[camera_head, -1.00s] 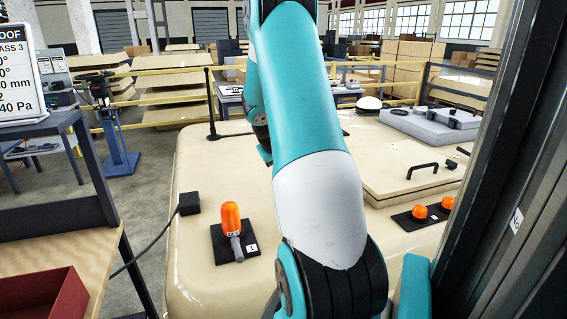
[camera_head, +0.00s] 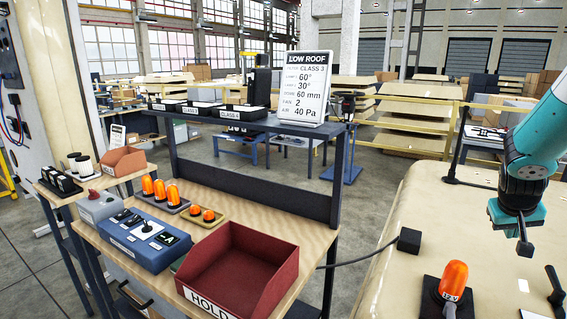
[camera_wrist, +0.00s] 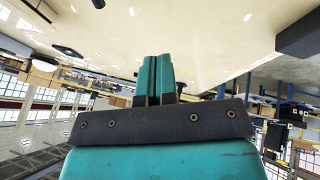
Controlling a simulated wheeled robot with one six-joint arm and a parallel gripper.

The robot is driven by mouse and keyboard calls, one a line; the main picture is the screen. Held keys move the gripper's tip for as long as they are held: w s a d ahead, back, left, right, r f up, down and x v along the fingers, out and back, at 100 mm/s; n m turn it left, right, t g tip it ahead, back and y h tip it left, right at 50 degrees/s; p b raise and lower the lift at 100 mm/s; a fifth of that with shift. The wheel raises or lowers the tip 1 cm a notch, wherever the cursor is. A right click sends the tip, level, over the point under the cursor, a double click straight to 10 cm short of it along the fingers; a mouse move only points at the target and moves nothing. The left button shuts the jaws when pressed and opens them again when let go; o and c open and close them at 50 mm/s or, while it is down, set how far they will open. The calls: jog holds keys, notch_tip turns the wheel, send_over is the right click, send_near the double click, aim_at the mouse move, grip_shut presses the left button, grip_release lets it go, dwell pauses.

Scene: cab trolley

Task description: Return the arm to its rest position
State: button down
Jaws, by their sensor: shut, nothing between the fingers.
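My teal arm (camera_head: 540,130) enters from the right edge of the head view, above the cream cab roof (camera_head: 405,265). My gripper (camera_head: 524,248) points down over the roof, apart from the parts on it. In the wrist view my gripper (camera_wrist: 158,65) has its two teal fingers together with nothing between them. The cream roof surface (camera_wrist: 190,35) fills the top of the wrist view, which looks upside down.
A wooden-topped bench (camera_head: 140,262) at left carries a red HOLD bin (camera_head: 262,268), a blue control box (camera_head: 150,240) and orange beacons (camera_head: 160,190). A shelf holds a LOW ROOF sign (camera_head: 305,88). A black block (camera_head: 410,240) with a cable sits at the roof's edge.

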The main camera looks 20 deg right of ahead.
jog(key=w+a+r+n+t+y, duration=0.1)
jog(key=a+r+n+y, duration=0.1)
jog(key=a, duration=0.9)
jog(key=w+a+r+n+y, duration=0.1)
jog(key=a+r+n+y, duration=0.15)
jog(key=a, duration=0.85)
jog(key=w+a+r+n+t+y, duration=0.1)
jog(key=w+a+r+n+y, duration=0.1)
jog(key=a, duration=0.9)
jog(key=s+a+r+n+g+y, duration=0.1)
jog(key=s+a+n+g, duration=0.1)
jog(key=s+a, duration=0.6)
jog(key=s+a+r+n+g+y, duration=0.1)
jog(key=s+a+r+n+y, duration=0.1)
jog(key=s+a+n, duration=0.3)
jog(key=s+a, duration=0.4)
jog(key=shift+s+a+g, duration=0.3)
jog(key=shift+a+g, duration=0.05)
jog(key=shift+g, duration=0.05)
jog(key=shift+d+y, duration=0.15)
jog(key=shift+y, duration=0.1)
